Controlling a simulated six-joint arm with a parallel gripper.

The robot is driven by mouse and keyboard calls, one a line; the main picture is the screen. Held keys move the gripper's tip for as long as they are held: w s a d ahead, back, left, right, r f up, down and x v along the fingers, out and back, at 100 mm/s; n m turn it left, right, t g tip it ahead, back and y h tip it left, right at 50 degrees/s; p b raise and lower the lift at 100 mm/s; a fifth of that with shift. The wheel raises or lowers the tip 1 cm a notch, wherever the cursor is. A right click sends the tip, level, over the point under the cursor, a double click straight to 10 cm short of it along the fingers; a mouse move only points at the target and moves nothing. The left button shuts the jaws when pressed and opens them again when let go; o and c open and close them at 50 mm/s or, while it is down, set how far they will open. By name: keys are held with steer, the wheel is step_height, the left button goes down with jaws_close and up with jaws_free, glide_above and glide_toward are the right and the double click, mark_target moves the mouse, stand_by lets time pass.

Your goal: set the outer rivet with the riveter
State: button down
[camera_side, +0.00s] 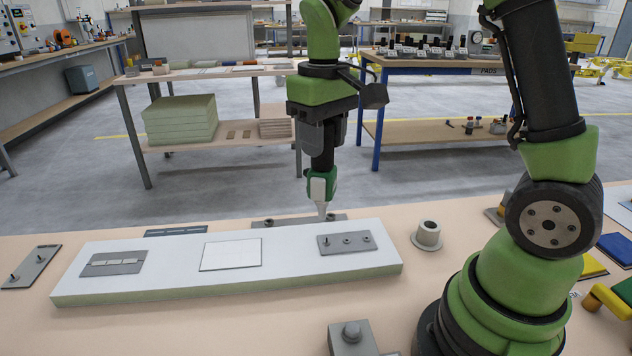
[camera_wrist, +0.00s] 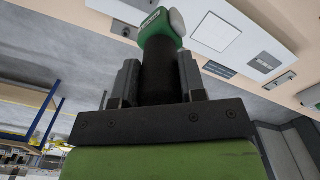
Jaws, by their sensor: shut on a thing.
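My gripper (camera_side: 322,128) points down and is shut on the riveter (camera_side: 321,184), a black-bodied tool with a green and white head and a pale nose. The wrist view also shows the riveter's green head (camera_wrist: 158,30) beyond my fingers (camera_wrist: 158,82). The white panel (camera_side: 215,276) lies on the bench below. A grey plate (camera_side: 335,249) at its right end carries several small rivets, the left one (camera_side: 323,241) standing up like a pin. The nose hangs near the panel's far edge, apart from that plate in the picture. Which rivet is the outer one, I cannot tell.
A hinge-like grey plate (camera_side: 112,264) and a white square (camera_side: 231,254) lie on the panel. Another grey strip (camera_side: 270,223) lies behind it. A pinned plate (camera_side: 32,267) is at left, a grey flanged cup (camera_side: 428,235) at right, and a grey block (camera_side: 352,338) in front.

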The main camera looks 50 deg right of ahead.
mark_target(329, 161)
steer(key=shift+m, duration=0.6)
steer(key=d+r, duration=0.1)
steer(key=r, duration=0.1)
steer(key=d+r, duration=0.1)
steer(key=r, duration=0.1)
steer(key=shift+w+d, duration=0.1)
steer(key=shift+w, duration=0.05)
steer(key=shift+f, duration=0.15)
steer(key=shift+f, duration=5.6)
steer(key=shift+r, duration=2)
